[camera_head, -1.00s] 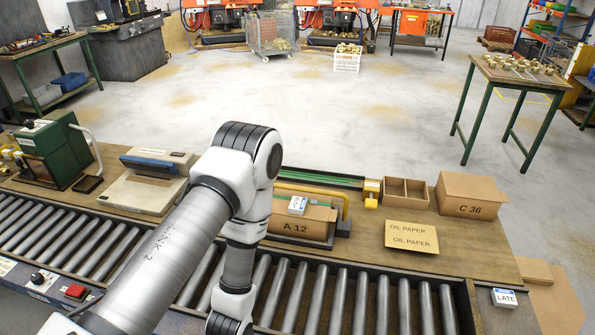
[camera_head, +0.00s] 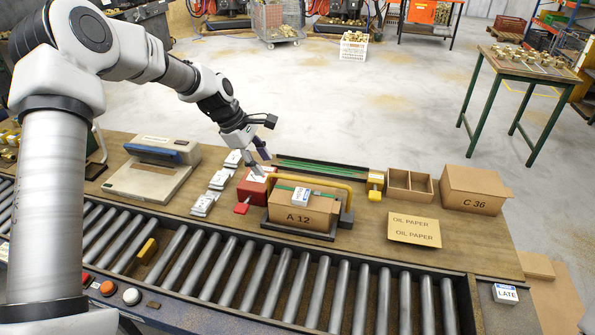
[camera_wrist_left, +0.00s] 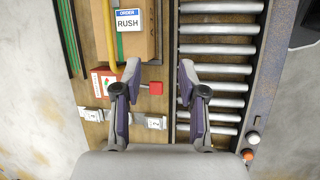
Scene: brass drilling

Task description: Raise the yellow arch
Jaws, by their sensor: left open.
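The yellow arch (camera_head: 318,181) is a bent bar that spans over the cardboard box marked A 12 (camera_head: 301,215). Its right end comes down at a dark block beside the box. In the left wrist view the arch (camera_wrist_left: 112,38) runs along the box at upper left. My left gripper (camera_head: 262,155) is above the table near the arch's left end, apart from it. In the left wrist view its fingers (camera_wrist_left: 154,80) are spread with nothing between them. My right gripper is out of view.
A red block (camera_head: 251,187) with a red tab stands left of the box. White packets (camera_head: 221,178) lie further left, by a beige device (camera_head: 149,180). A RUSH card (camera_wrist_left: 130,20) lies on the box. Rollers (camera_head: 330,290) run along the front; an oil paper sheet (camera_head: 414,230) lies right.

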